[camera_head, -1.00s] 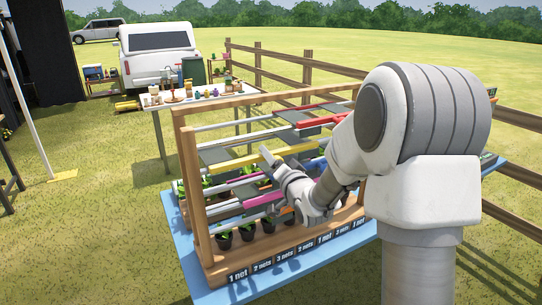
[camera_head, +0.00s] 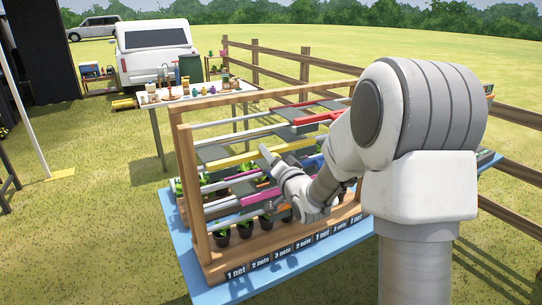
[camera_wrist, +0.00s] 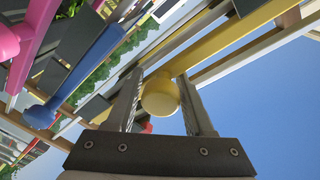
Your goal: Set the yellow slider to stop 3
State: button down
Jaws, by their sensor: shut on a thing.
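The yellow slider (camera_head: 296,146) is a long bar on a rail across the wooden frame (camera_head: 190,190). In the wrist view its yellow bar (camera_wrist: 232,38) runs up to the right and ends near a round yellow knob (camera_wrist: 160,97). My gripper (camera_wrist: 160,90) is shut on this knob, with one finger on each side. In the head view my gripper (camera_head: 268,158) is at the front of the frame, over the middle of the yellow rail. My arm hides part of the frame's right side. I cannot read any stop numbers on the rail.
A red slider (camera_head: 318,119) is above, and a blue slider (camera_wrist: 85,68) and a pink slider (camera_wrist: 32,35) are close by in the wrist view. Potted plants (camera_head: 222,237) stand below, behind net labels (camera_head: 283,251). A table (camera_head: 200,98) with small goods is behind.

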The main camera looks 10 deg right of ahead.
jog(key=shift+d, duration=0.1)
jog(key=w+d, duration=0.1)
jog(key=d, duration=0.4)
jog(key=w+d, duration=0.2)
jog(key=d, duration=0.3)
jog(key=w+d, duration=0.2)
jog(key=d, duration=0.4)
jog(key=shift+w+r+p, duration=0.1)
jog(key=shift+w+p, duration=0.05)
jog(key=shift+p, duration=0.15)
jog(key=shift+c, duration=2.3)
grip_release()
jog(key=s+d, duration=0.3)
jog(key=s, duration=1.4)
jog(key=shift+b, duration=0.4)
